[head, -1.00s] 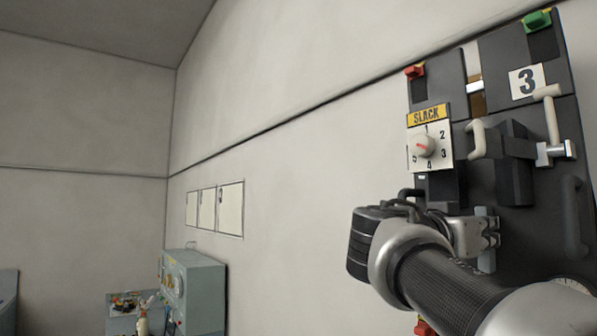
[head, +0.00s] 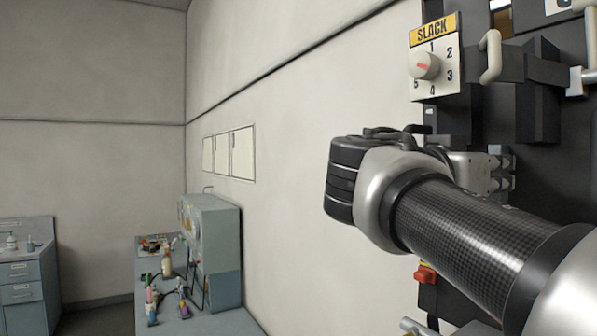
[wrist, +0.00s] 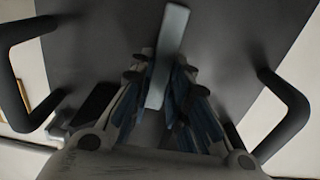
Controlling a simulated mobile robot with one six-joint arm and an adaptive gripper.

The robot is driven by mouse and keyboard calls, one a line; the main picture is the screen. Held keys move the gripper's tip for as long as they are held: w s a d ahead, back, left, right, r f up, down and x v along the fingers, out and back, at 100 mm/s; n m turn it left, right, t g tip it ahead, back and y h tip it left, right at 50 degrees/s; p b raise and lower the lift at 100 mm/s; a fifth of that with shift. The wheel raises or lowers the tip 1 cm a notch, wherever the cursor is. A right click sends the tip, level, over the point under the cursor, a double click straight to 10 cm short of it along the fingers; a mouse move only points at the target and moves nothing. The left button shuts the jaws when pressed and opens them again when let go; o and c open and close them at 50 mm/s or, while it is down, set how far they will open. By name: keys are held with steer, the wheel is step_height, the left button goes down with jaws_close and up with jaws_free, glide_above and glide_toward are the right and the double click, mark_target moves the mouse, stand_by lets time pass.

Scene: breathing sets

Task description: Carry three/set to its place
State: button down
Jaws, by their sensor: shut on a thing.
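The set is a dark grey panel; in the head view it fills the right side (head: 555,160), cut off at the top and right. It bears a yellow SLACK label (head: 434,31) over a white numbered dial (head: 426,66). My gripper (head: 495,172) is against the panel below the dial, partly hidden by my wrist. In the wrist view my gripper (wrist: 160,85) is shut on a light grey bar (wrist: 172,35) on the panel's dark face (wrist: 110,30). Dark handles stand at the left (wrist: 18,75) and right (wrist: 290,115). The set's lower part is mostly hidden by my arm.
A blue-grey bench (head: 195,318) with small items and a cabinet (head: 215,255) stands against the pale wall. White framed panels (head: 242,153) are on that wall above it. A drawer unit (head: 25,290) is at the far left. Some floor (head: 97,318) shows between them.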

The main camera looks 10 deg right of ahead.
steer(key=shift+s+r+b, duration=0.1)
steer(key=shift+r+b, duration=0.1)
steer(key=shift+b, duration=0.1)
steer(key=x, duration=0.7)
steer(key=shift+d+b, duration=0.15)
steer(key=shift+b, duration=0.25)
stand_by(2.0)
steer(key=shift+f+b, duration=1.05)
steer(key=shift+b, duration=0.3)
stand_by(0.5)
